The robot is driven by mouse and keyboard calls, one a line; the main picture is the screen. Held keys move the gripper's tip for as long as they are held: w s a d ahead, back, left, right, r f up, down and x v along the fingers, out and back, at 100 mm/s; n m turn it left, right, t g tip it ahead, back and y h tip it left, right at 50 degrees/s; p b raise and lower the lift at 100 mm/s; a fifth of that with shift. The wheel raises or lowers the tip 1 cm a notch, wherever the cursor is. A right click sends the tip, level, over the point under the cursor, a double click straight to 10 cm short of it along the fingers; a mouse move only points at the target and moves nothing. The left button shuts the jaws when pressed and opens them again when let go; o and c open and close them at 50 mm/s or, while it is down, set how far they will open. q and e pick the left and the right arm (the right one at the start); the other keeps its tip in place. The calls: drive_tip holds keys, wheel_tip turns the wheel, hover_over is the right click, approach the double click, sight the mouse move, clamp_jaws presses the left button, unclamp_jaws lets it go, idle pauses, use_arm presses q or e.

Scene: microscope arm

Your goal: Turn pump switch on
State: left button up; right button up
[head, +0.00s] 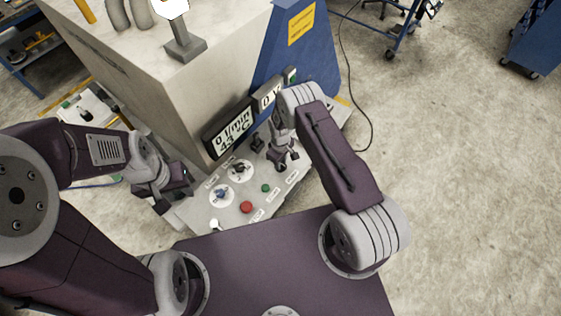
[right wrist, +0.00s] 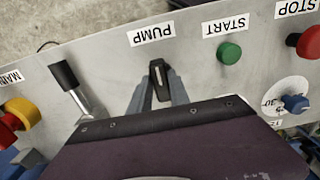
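The pump switch (right wrist: 159,82) is a small black toggle or knob under the PUMP label (right wrist: 152,34) on the grey panel, which reads upside down in the right wrist view. My right gripper (right wrist: 158,92) is over the panel with one finger on each side of this switch; whether the fingers touch it is not clear. In the head view my right gripper (head: 284,158) points down at the panel and hides the switch. My left gripper (head: 173,190) hangs beside the panel's left edge, away from the controls; its fingers are not clear.
Near the pump switch are a black-handled lever (right wrist: 66,76), a green START button (right wrist: 230,53), a red STOP button (right wrist: 308,42) and a red-yellow main switch (right wrist: 22,112). Displays (head: 235,130) stand behind the control panel (head: 225,218).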

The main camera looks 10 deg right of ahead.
drive_tip(key=shift+a+r, duration=0.1)
clamp_jaws()
